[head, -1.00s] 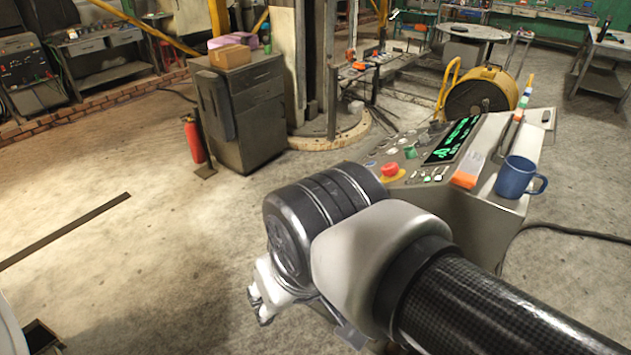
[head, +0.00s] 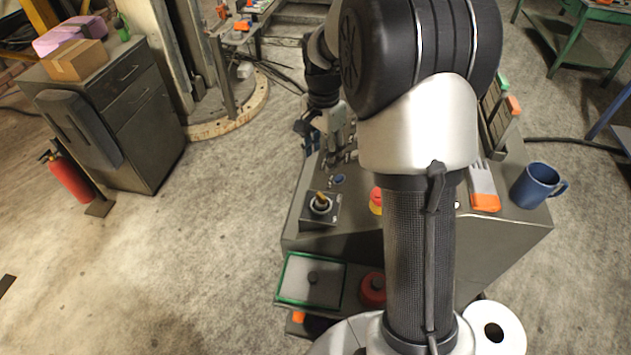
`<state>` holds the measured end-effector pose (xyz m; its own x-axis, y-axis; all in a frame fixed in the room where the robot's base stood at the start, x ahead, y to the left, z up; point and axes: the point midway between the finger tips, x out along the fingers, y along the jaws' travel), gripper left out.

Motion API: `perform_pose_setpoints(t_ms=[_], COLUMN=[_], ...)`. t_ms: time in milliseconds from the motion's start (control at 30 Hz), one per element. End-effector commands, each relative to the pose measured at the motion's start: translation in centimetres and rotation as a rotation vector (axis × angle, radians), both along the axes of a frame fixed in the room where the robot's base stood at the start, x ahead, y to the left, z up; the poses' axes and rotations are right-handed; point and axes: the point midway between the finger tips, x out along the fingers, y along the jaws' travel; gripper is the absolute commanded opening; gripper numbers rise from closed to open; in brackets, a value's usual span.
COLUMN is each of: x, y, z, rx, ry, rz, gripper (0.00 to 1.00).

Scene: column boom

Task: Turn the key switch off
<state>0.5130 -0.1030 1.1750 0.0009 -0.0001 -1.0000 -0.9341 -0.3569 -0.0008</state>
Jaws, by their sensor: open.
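A round switch (head: 320,204) with an upright brass-coloured piece sits on a small plate at the console's near left corner; it looks like the key switch. Its exact turn position is too small to tell. The grey console (head: 300,232) is partly hidden behind my arm. My gripper (head: 309,140) is open and empty, at the far left edge of the console, beyond the switch and apart from it. Part of my gripper is hidden by my wrist. A red button on a yellow base (head: 376,201) is half hidden by my arm.
A grey cabinet (head: 125,110) and red extinguisher (head: 70,180) stand left. Floor between is clear.

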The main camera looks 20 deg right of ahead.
Motion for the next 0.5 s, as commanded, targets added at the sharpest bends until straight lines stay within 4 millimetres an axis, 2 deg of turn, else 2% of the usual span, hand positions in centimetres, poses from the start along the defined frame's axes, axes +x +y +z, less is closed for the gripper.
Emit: perform_pose_setpoints(t_ms=[167, 500], x=[-0.1, -0.1], y=[0.0, 0.0], z=[-3.1, -10.6], rx=[0.001, 0.001], ry=[0.005, 0.005], rz=[0.0, 0.002], gripper=[0.52, 0.52])
